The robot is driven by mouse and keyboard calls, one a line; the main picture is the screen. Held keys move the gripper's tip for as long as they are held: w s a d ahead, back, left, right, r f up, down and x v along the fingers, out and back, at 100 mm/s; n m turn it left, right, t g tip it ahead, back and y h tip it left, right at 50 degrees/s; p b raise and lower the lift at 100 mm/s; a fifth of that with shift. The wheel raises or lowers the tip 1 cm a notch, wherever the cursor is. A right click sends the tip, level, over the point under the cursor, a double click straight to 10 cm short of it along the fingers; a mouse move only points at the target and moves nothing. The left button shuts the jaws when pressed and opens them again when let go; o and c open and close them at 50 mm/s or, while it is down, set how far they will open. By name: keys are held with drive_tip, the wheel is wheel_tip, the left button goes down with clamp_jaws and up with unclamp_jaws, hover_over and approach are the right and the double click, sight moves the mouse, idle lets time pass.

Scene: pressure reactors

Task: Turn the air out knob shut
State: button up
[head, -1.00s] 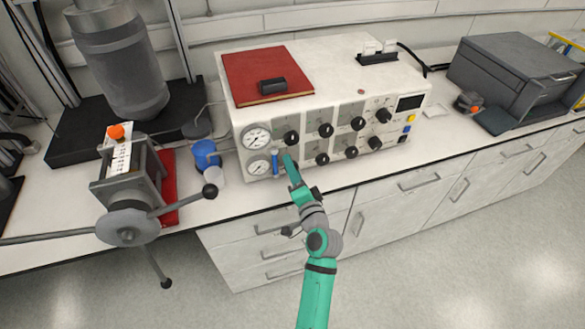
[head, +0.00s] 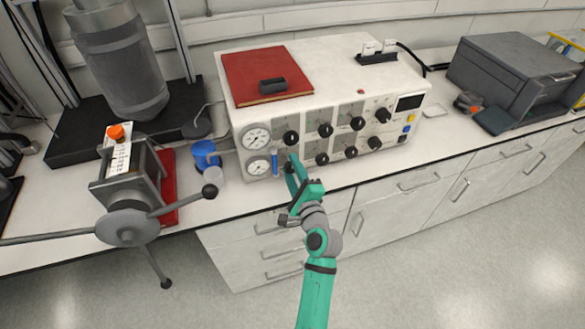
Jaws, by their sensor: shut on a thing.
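The white control box (head: 352,80) stands on the bench, with two rows of black knobs on its front. My gripper (head: 290,161) is at the lower left of this front panel, shut on a knob at the left end of the lower row. That knob is hidden behind the fingers, and its turn angle and label cannot be read. An upper-row knob (head: 291,138) shows just above my gripper. A lower-row knob (head: 322,159) is to its right. A small blue-handled lever (head: 275,162) is close on its left.
Two round gauges, the upper one (head: 257,138) in clear view, sit left of my gripper. A red book (head: 262,70) lies on the box. Free room lies in front of the drawers.

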drive_tip(key=shift+d+m, duration=0.15)
drive_tip(key=shift+m, duration=0.25)
drive_tip(key=o, duration=1.1)
drive_tip(key=shift+s, duration=0.1)
drive_tip(key=shift+c, duration=0.2)
drive_tip(key=v, duration=1)
drive_tip(key=shift+s, duration=0.45)
